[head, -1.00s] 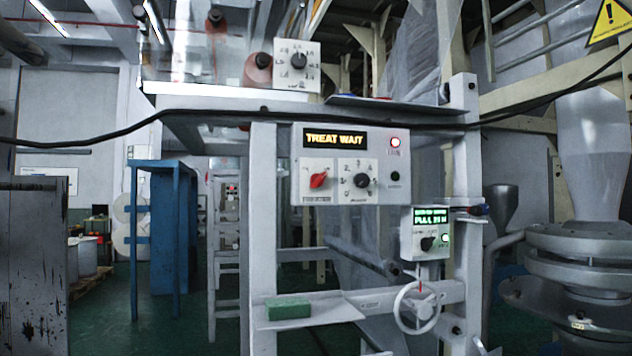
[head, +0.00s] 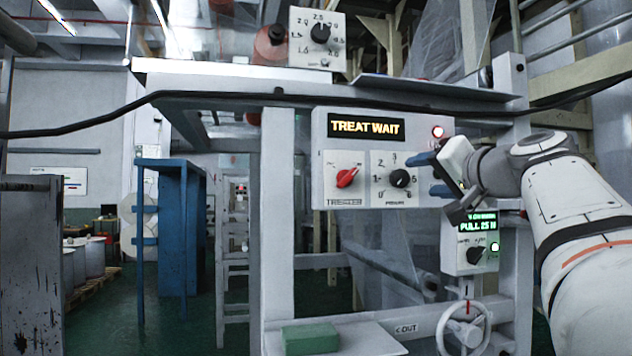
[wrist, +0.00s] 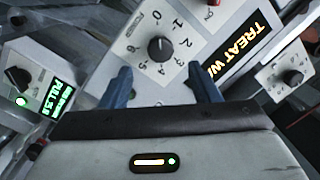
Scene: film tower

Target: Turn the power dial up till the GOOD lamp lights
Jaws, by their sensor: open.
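The power dial (head: 400,178) is a black knob with a number scale, on the right half of the grey treater panel (head: 320,150). It also shows in the wrist view (wrist: 160,49), ahead of and between my fingers. The panel's display (head: 366,127) reads TREAT WAIT in yellow. A red lamp (head: 438,132) is lit at the panel's upper right. The dark lamp below it in the earlier view is hidden behind my gripper. My gripper (head: 432,174) is open and empty, just right of the dial, its blue fingers not touching it. Its fingers show in the wrist view (wrist: 162,82).
A red switch (head: 347,177) sits left of the dial. A smaller box (head: 470,255) showing PULL and a green lamp is below right, above a handwheel (head: 464,328). A black cable (head: 215,97) crosses above the panel. Another dial box (head: 318,38) is higher up.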

